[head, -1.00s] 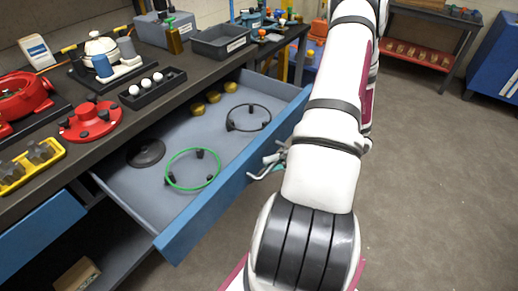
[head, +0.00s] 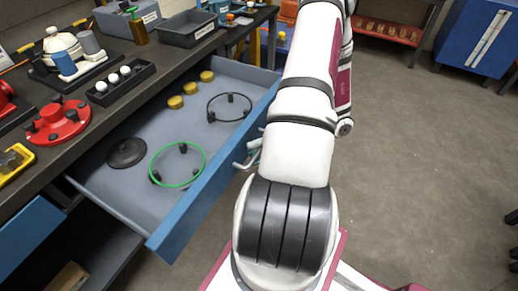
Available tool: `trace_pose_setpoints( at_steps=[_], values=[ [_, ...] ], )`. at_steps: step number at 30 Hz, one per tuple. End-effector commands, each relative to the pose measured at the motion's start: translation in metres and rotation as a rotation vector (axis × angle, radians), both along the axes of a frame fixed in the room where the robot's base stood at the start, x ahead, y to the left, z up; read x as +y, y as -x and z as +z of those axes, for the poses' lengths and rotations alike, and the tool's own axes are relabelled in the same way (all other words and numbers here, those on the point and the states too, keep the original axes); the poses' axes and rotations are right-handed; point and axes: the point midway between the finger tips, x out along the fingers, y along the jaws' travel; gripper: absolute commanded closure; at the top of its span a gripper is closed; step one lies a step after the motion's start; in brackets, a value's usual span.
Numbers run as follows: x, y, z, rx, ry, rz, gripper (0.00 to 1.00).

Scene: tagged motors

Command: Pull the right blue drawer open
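The right blue drawer (head: 205,205) stands well out from the workbench, with its grey inside showing. In it lie a green ring (head: 151,165), a dark ring (head: 208,108), a black disc (head: 126,152) and several yellow round pieces (head: 190,87). A pale metal handle part (head: 250,150) shows at the drawer front, beside my arm. My white arm crosses in front of the drawer's right part. My gripper cannot be made out; my arm hides the area by the handle, so its grip does not show.
The dark workbench (head: 150,98) carries a red round part (head: 56,121), a black tray of white balls (head: 121,82) and a grey bin (head: 187,27). Another blue drawer front (head: 28,235) is at lower left. Open floor (head: 425,170) lies to the right.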

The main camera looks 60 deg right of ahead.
Motion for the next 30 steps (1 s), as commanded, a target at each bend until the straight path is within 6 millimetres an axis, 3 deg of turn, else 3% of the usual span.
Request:
trace_pose_setpoints(
  at_steps=[8,22,30],
  values=[
    [-0.013,0.011,0.002,0.001,0.002,-0.001,0.69],
    [-0.076,0.07,0.014,0.001,0.002,-0.001,0.69],
    [-0.088,0.08,0.017,0.001,0.0,-0.001,0.69]
  ],
)
